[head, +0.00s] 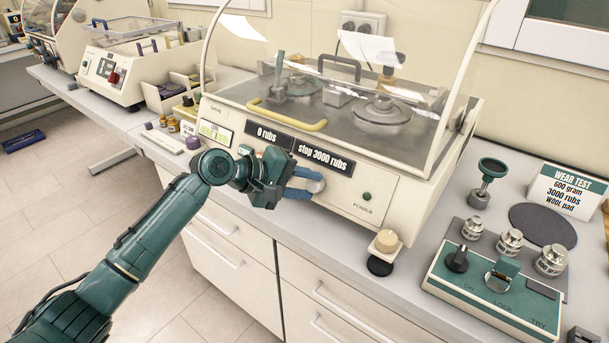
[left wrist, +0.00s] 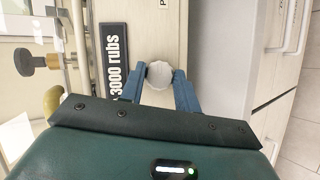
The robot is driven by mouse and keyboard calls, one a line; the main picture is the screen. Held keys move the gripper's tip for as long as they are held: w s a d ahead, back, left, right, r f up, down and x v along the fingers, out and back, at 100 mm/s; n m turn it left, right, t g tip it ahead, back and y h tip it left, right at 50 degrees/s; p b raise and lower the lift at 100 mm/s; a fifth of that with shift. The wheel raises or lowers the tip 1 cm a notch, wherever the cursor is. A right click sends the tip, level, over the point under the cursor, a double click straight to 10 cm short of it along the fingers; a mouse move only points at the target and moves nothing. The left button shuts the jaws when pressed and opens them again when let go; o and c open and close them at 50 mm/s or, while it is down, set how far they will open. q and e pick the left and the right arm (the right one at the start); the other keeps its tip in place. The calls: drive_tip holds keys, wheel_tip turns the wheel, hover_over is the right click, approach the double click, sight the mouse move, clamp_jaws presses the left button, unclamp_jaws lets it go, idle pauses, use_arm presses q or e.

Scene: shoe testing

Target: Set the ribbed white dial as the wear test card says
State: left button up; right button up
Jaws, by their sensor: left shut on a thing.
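The ribbed white dial (left wrist: 159,74) is on the front panel of the cream testing machine (head: 380,195). My left gripper (head: 312,182) has its blue fingers closed on the dial's two sides, and they hide part of it in the head view. The display above reads "stop 3000 rubs" (head: 324,157); the one to its left reads "0 rubs" (head: 269,136). The wear test card (head: 567,192) stands at the right and reads "600 gram, 3000 rubs, wool pad". My right gripper is not in view.
The machine's clear cover (head: 340,75) is over its top, with a yellow handle (head: 290,117) in front. Several metal weights (head: 510,242) and a green box with a black knob (head: 490,290) are at the right.

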use_arm(q)
drive_tip(key=shift+r+m+y+p, duration=0.1)
drive_tip(key=shift+m+y+p, duration=0.2)
drive_tip(key=shift+m+p, duration=0.5)
drive_tip(key=o, duration=1)
drive_tip(key=b+v, duration=0.1)
drive_tip(key=v, duration=1.2)
drive_tip(key=shift+w+r+b, duration=0.1)
drive_tip(key=shift+r+b, duration=0.1)
drive_tip(key=shift+b, duration=0.1)
